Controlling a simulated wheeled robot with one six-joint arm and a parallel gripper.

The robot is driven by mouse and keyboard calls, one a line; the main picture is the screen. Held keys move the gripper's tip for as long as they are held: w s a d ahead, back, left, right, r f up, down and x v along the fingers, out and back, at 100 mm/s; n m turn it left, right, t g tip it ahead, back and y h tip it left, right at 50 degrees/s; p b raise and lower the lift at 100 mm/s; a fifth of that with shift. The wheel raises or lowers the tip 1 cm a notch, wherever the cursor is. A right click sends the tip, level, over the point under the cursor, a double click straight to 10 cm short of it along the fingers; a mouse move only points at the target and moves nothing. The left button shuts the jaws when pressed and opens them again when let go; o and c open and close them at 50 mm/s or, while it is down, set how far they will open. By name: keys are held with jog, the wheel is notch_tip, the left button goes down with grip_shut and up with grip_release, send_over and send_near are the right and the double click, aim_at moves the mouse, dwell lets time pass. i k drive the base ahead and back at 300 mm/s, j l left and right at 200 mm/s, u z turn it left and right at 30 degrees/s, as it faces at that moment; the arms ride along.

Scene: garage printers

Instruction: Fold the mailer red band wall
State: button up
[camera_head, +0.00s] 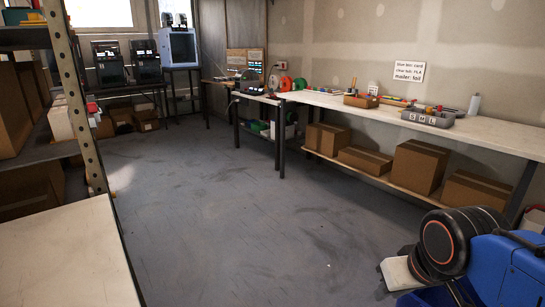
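I cannot make out a mailer with a red band in this view. A small wall sign (409,72) above the long bench has a line that seems to name a mailer. The long white bench (500,134) runs along the right wall and bears small items, too small to tell apart for certain. Part of my own arm, black and blue, shows at the lower right. I see no gripper fingers there.
A grey holder marked S M L (428,118) and a wooden box (361,101) stand on the bench. Cardboard boxes (417,166) fill its lower shelf. A pale tabletop (62,262) and metal shelving are at the left. The grey floor (235,205) between is clear.

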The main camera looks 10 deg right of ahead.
aim_at(350, 100)
jog(key=i, duration=2)
jog(key=i+z, duration=0.1)
jog(key=i, duration=0.8)
jog(key=i+j+z, duration=0.1)
jog(key=i, duration=0.8)
jog(key=j, duration=0.1)
